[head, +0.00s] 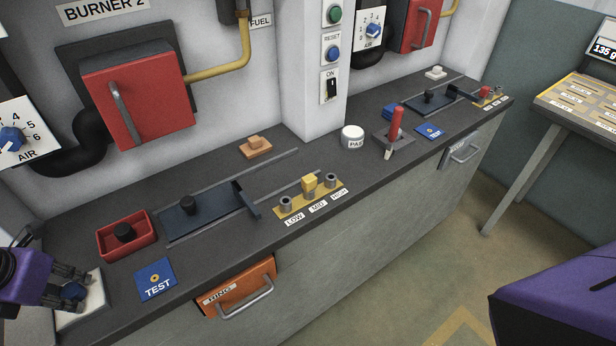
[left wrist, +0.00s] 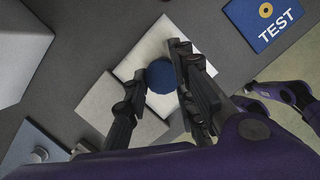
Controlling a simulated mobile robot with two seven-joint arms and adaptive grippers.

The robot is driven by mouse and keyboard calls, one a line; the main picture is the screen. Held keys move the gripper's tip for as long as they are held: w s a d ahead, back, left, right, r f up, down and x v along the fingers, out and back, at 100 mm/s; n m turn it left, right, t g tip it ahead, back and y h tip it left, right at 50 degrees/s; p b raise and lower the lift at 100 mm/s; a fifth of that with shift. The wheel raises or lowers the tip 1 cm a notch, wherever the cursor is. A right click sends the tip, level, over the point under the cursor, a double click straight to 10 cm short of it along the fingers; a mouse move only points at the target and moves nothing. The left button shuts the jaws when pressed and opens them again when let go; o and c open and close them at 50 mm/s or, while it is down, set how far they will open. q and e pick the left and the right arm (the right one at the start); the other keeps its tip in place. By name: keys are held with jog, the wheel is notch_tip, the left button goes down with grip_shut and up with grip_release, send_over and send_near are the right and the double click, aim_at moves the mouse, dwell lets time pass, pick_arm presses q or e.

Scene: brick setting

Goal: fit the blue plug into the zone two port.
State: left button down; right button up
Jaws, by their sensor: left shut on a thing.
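The blue plug (head: 75,291) is a round-topped blue piece at the counter's left end. My left gripper (head: 72,288) is shut on it, over a white pad (head: 92,308). In the left wrist view, the plug (left wrist: 160,76) sits between the two dark fingers (left wrist: 158,85). I cannot tell whether it touches the pad. A brass port strip (head: 295,212) marked LOW, MID and HIGH is mid-counter, with a yellow block at MID. A second brass strip (head: 480,104) with a red piece is at the far end. No zone two label is readable. My right gripper is out of view.
A red tray (head: 106,250) with a black knob, a blue TEST plate (head: 156,279) and a dark slide (head: 215,219) lie near the plug. A white cylinder (head: 352,138) and a red lever (head: 396,124) stand farther right. An orange drawer (head: 225,283) is below the counter edge.

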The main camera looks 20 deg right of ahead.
pick_arm(q)
jog(key=shift+r, duration=0.1)
jog(key=c, duration=1.4)
grip_release()
jog(key=shift+o, duration=0.6)
jog(key=o, duration=0.3)
